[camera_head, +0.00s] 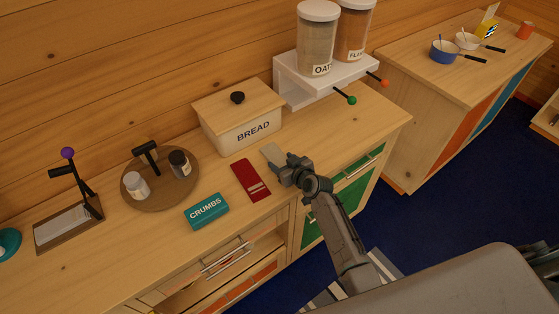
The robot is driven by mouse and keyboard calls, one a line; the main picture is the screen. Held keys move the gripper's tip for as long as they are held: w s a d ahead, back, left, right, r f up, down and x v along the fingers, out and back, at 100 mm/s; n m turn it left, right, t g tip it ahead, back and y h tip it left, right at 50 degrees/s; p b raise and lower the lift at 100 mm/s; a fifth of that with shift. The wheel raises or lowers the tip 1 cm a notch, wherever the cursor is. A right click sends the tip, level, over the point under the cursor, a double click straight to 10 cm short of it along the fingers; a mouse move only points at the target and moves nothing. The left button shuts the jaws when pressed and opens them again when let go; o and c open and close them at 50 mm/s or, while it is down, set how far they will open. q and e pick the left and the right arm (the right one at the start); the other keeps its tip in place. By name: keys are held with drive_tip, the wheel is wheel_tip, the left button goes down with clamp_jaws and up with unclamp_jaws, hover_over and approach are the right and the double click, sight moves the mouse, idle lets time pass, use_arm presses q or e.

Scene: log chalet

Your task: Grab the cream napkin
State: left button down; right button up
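The cream napkin (272,153) is a pale flat strip on the wooden counter, between the bread box and my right gripper. Its near end is hidden by the gripper. My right gripper (287,170) is dark grey and is over or against the near end of the napkin. I cannot tell whether it touches it, and its fingers are too small and overlapped to show whether they are open or shut. My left gripper is not in view.
A dark red folded cloth (251,180) lies just left of the gripper. A teal CRUMBS box (206,211) is farther left. The cream BREAD box (243,132) stands behind the napkin. A white shelf (299,88) with jars is behind right. The counter (375,125) is clear at right.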

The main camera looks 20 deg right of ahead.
drive_tip(key=c, duration=0.3)
drive_tip(key=shift+c, duration=0.2)
